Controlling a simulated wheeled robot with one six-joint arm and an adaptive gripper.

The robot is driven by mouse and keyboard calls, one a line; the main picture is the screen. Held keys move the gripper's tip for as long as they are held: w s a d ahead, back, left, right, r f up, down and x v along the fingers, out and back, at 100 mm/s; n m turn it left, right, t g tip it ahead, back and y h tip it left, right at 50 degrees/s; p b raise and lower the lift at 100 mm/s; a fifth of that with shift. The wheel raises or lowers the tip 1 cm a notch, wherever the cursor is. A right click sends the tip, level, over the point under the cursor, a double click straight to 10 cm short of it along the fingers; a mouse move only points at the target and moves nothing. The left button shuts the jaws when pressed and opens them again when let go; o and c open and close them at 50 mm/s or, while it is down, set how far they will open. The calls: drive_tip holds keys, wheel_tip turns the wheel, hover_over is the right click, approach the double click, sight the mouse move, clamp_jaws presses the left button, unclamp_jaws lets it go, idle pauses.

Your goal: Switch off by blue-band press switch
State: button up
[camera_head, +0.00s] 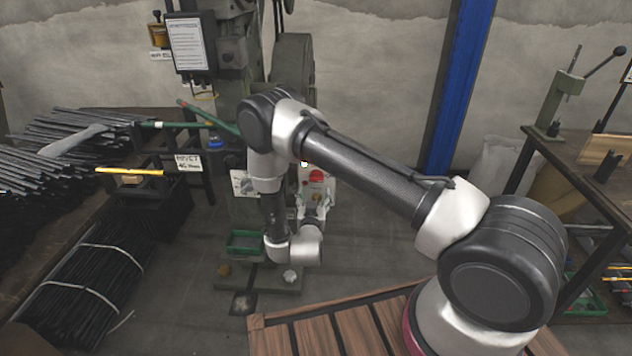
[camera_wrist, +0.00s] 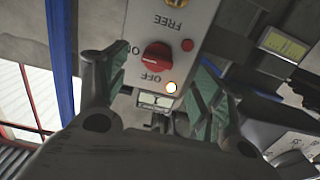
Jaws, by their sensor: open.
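A grey switch box (camera_wrist: 192,18) fills the upper middle of the wrist view, its lettering upside down. It carries a red rotary knob (camera_wrist: 157,57) with ON and OFF marked beside it; which mark it points to is unclear. A lamp (camera_wrist: 171,87) beside the knob glows yellow-white, and a small red button (camera_wrist: 187,44) sits nearby. My gripper (camera_wrist: 162,65) is open, its fingers to either side of the knob, apparently not touching it. In the head view the red knob (camera_head: 316,175) shows behind my arm.
A rack of dark rods (camera_head: 60,140) stands at left, with a yellow-marked bar (camera_head: 130,171). A blue pillar (camera_head: 458,90) rises behind my arm. A workbench (camera_head: 575,165) with a lever press is at right. A green tray (camera_head: 245,243) sits low by the press.

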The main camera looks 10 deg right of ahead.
sight(316, 180)
drive_tip(key=shift+t, duration=0.3)
drive_tip(key=x, duration=0.5)
drive_tip(key=r+x, duration=0.1)
drive_tip(key=x, duration=0.2)
drive_tip(key=c, duration=1)
